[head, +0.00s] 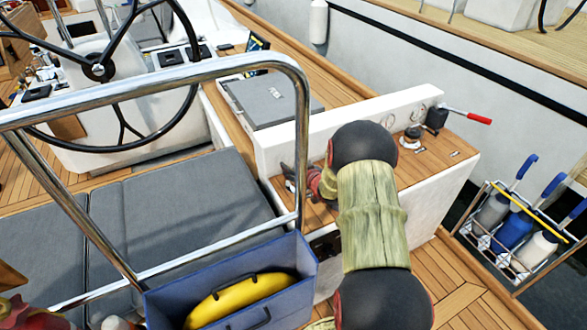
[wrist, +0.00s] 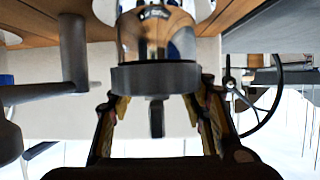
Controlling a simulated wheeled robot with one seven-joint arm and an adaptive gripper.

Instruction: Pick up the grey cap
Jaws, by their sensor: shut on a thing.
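The grey cap (wrist: 155,77) is a dark grey round disc with a short stub, in the middle of the wrist view. My gripper (wrist: 158,98) has one finger on each side of it and is shut on it. A shiny chrome body (wrist: 155,35) stands directly behind the cap. I cannot tell whether the cap touches it. In the head view my gripper (head: 298,182) is at the left end of the wooden-topped console (head: 438,147). My arm covers much of this area there, and I cannot make out the cap.
A chrome rail (head: 303,130) rises left of my arm, beside a steering wheel (head: 99,69). A red-handled lever (head: 470,117) stands on the console. A blue bin (head: 300,262) with a yellow item sits below. A bottle rack (head: 515,235) is at the right.

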